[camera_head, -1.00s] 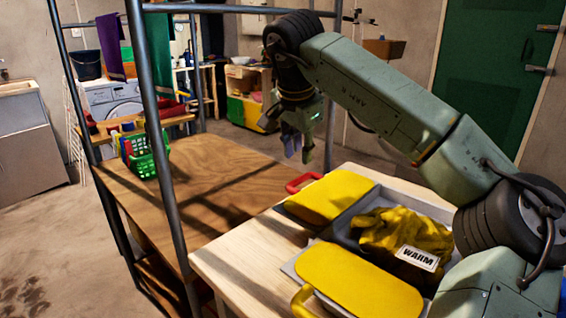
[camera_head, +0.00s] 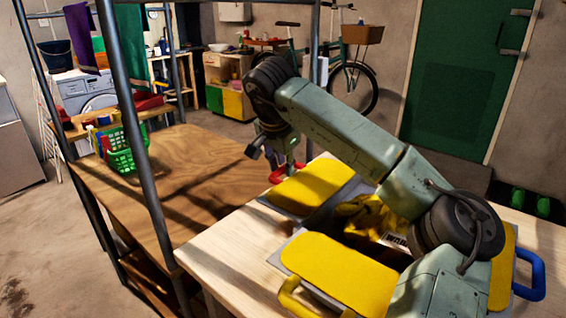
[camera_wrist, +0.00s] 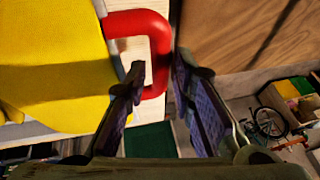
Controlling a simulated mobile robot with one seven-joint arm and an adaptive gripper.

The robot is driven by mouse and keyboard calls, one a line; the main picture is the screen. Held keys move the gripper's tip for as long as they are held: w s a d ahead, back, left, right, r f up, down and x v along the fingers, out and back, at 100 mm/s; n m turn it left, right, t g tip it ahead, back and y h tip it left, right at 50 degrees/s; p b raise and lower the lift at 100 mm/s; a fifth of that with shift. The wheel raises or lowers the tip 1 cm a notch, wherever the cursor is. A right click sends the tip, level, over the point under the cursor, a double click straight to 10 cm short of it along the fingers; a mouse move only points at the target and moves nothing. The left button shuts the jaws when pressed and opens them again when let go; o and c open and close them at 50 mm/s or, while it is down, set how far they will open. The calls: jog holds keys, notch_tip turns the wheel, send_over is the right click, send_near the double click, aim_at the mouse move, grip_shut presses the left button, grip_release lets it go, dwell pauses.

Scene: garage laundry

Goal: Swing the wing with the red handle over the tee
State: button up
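The yellow wing (camera_head: 312,186) with the red handle (camera_head: 279,176) lies flat, folded outward at the far side of the board. In the wrist view, the red handle (camera_wrist: 158,60) is a loop beside the yellow wing (camera_wrist: 50,65). The yellow tee (camera_head: 362,212) lies in the middle, its label partly hidden by my arm. My gripper (camera_head: 272,160) is open and empty, close to the red handle. In the wrist view, my gripper (camera_wrist: 160,68) has one finger over the loop's opening and one beyond its outer bar. I cannot tell the remaining height.
A wing with a yellow handle (camera_head: 292,300) lies at the near side, and one with a blue handle (camera_head: 536,276) at the right. A dark rack post (camera_head: 140,130) stands left. A green basket (camera_head: 122,150) sits on the wooden surface (camera_head: 190,185) behind.

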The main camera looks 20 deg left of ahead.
jog(key=shift+c, duration=0.2)
grip_shut()
dwell(0.6)
